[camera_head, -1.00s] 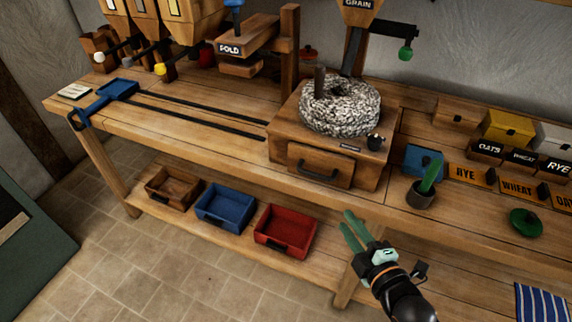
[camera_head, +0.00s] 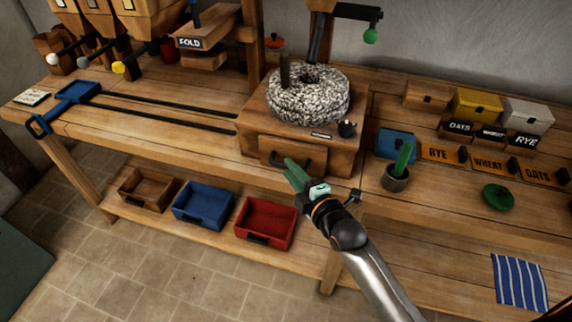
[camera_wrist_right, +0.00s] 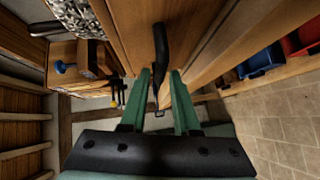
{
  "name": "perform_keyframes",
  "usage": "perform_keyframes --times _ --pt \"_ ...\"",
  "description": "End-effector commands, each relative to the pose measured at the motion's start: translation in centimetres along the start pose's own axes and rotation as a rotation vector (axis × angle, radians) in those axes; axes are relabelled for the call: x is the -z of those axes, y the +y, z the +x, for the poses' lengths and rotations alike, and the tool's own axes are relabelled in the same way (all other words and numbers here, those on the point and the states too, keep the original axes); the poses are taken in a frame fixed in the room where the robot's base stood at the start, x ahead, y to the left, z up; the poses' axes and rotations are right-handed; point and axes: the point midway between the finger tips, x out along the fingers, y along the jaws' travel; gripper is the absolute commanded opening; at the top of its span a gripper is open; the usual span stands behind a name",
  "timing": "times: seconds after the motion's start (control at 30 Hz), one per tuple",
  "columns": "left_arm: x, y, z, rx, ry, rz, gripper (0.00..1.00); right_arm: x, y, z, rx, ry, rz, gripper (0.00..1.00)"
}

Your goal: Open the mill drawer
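The mill is a wooden box with a speckled round millstone (camera_head: 308,95) on top. Its drawer (camera_head: 268,152) is in the front face and looks shut, with a dark curved handle (camera_head: 307,163). My right gripper (camera_head: 292,173) has its green fingers at the handle, partly covering it and the drawer front. In the right wrist view the fingers (camera_wrist_right: 160,75) are apart, and the dark handle (camera_wrist_right: 161,45) lies between them with gaps visible. My left gripper is not in view.
On the lower shelf stand a wooden tray, a blue tray (camera_head: 203,206) and a red tray (camera_head: 265,223). A grey pot (camera_head: 396,180) with a green item stands right of the mill, near a blue box. Labelled boxes stand farther right. Two dark rails run left of the mill.

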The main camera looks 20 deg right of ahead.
Motion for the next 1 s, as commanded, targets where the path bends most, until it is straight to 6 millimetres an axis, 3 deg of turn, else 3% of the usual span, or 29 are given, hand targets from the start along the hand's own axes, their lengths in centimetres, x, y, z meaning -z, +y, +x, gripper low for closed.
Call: perform_keyframes --times 0.2,0.57,0.83,1.0 --pt "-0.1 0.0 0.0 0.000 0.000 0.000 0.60 0.0 0.0 2.4 0.000 0.000 0.000 0.30" --pt "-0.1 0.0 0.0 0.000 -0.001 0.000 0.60 0.0 0.0 2.8 0.000 0.000 0.001 0.30" --pt "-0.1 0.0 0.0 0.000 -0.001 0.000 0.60 0.0 0.0 2.8 0.000 0.000 0.001 0.02" --pt "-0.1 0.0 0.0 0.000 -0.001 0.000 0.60 0.0 0.0 2.8 0.000 0.000 0.001 0.00"
